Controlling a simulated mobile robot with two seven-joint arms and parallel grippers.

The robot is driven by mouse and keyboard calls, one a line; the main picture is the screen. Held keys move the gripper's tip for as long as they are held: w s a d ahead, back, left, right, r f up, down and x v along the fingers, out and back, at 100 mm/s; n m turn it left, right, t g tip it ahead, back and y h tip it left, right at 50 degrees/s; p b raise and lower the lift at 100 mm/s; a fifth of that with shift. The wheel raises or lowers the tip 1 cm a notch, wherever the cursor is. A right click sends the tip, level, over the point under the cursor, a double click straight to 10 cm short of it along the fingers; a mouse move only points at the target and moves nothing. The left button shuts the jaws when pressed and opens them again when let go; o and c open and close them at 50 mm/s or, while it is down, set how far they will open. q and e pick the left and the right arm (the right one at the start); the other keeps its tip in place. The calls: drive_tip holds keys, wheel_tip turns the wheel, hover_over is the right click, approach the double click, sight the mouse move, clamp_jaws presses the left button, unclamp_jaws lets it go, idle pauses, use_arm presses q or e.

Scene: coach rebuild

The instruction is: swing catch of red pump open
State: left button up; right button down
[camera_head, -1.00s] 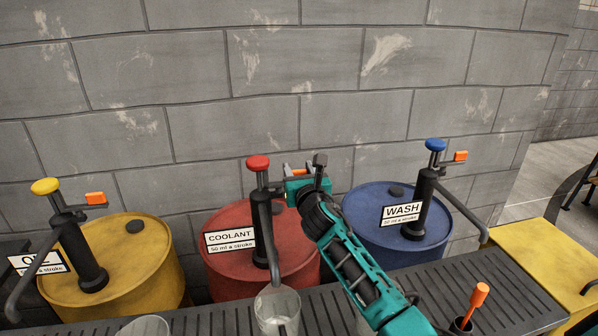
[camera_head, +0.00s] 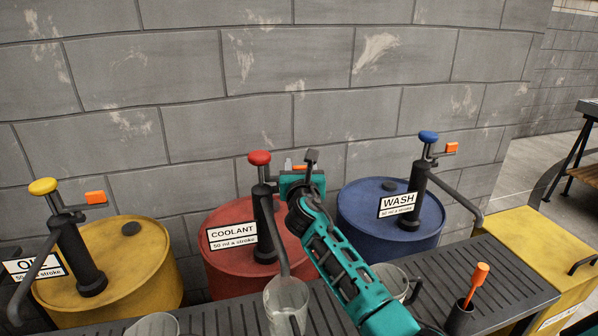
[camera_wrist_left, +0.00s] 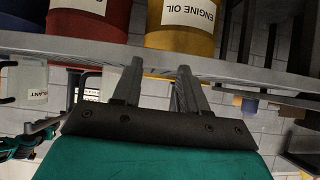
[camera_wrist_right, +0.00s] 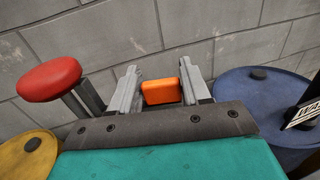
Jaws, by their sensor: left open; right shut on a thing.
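The red pump (camera_head: 264,225) stands on the red drum (camera_head: 222,272) labelled COOLANT, with a red knob (camera_head: 259,157) on top. Its orange catch (camera_head: 298,167) shows only as a sliver behind my right gripper (camera_head: 300,178). In the right wrist view the orange catch (camera_wrist_right: 161,91) sits between the two fingers of my right gripper (camera_wrist_right: 158,76), with the red knob (camera_wrist_right: 49,79) to the left. The gripper is shut on the catch. My left gripper (camera_wrist_left: 160,72) is open and empty below the shelf edge in its wrist view; it is outside the head view.
A yellow drum (camera_head: 150,265) with its pump stands left, a blue drum (camera_head: 365,215) labelled WASH right. A clear glass (camera_head: 287,300) stands under the red pump's spout on the dark slatted bench (camera_head: 470,275). An orange-handled tool (camera_head: 478,280) stands in a holder.

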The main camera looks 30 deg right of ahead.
drive_tip(key=shift+s+a+f+m+g+h, duration=0.2)
drive_tip(key=shift+m+g+h, duration=0.25)
drive_tip(key=shift+h, duration=0.25)
use_arm(q)
drive_tip(key=f+b, duration=0.2)
drive_tip(key=b, duration=0.1)
drive_tip(key=shift+w+d+h, duration=0.35)
drive_tip(key=shift+w+h, duration=0.05)
use_arm(e)
drive_tip(key=m+g+h, duration=0.2)
drive_tip(key=g, duration=0.1)
drive_tip(key=s+a+m+g+h, duration=0.1)
drive_tip(key=m+g+h, duration=0.2)
drive_tip(key=s+a+m+g+h, duration=0.1)
drive_tip(key=m+g+h, duration=0.1)
drive_tip(key=m+g, duration=0.1)
drive_tip(key=shift+s+a+r+h, duration=0.1)
drive_tip(key=shift+a+h, duration=0.1)
drive_tip(key=shift+h, duration=0.2)
use_arm(q)
drive_tip(key=shift+w+r, duration=0.1)
drive_tip(key=shift+r, duration=0.15)
use_arm(e)
drive_tip(key=c, duration=0.8)
unclamp_jaws()
use_arm(q)
drive_tip(key=shift+f, duration=0.15)
use_arm(e)
drive_tip(key=shift+o, duration=1)
